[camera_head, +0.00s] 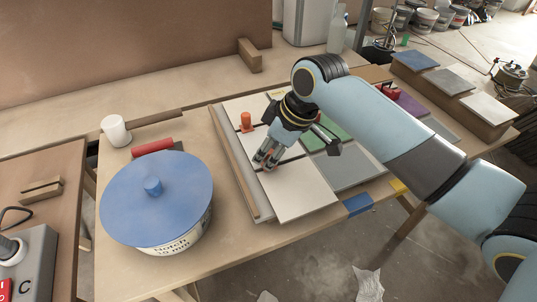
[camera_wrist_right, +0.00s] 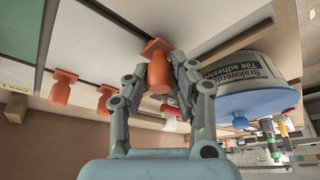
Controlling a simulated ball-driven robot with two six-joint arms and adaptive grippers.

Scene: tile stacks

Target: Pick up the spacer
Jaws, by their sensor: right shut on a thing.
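In the right wrist view an orange spacer (camera_wrist_right: 158,72) with a flat square base and a round knob is between the fingers of my right gripper (camera_wrist_right: 160,80). The gripper is shut on it. In the head view the right gripper (camera_head: 267,160) points down at the white tiles (camera_head: 297,190); its fingers mostly hide the held spacer. I cannot tell whether the spacer's base touches the tiles. Another orange spacer (camera_head: 246,121) stands on the tiles just behind the gripper. Two more orange spacers (camera_wrist_right: 64,88) (camera_wrist_right: 105,98) show in the wrist view. My left gripper is not in view.
A tile adhesive tub (camera_head: 172,240) with a blue lid (camera_head: 140,205) stands left of the tiles. A red cylinder (camera_head: 152,146) and a white cup (camera_head: 116,131) are behind it. A wooden strip (camera_head: 233,165) edges the tiles. Several tile stacks (camera_head: 488,108) stand at back right.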

